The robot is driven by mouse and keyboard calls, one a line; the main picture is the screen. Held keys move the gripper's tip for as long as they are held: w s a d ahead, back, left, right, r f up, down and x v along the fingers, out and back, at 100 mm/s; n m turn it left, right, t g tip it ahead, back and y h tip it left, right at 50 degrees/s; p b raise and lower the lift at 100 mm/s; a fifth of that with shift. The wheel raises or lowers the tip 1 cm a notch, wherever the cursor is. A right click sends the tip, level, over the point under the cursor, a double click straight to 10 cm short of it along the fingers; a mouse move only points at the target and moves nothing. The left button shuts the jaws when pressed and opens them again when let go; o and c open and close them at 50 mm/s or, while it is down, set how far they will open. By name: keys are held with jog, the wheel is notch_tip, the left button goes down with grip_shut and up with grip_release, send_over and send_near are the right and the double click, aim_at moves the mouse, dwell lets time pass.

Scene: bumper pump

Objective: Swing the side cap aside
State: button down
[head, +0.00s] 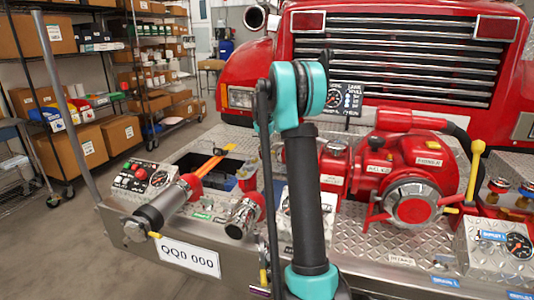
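The red pump (425,160) sits on the bumper deck at the right, with a round silver-faced red cap (413,203) on its front. I cannot tell which part is the side cap. My black and teal arm stands across the middle and hides part of the bumper behind it. My gripper cannot be made out.
A yellow lever (474,172) rises beside the pump. A grey post (68,105) stands at the bumper's left end. The floor (60,250) at left is clear.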

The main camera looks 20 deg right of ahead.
jog(key=shift+w+d+m, duration=0.3)
jog(key=shift+w+d, duration=0.65)
jog(key=shift+w, duration=0.15)
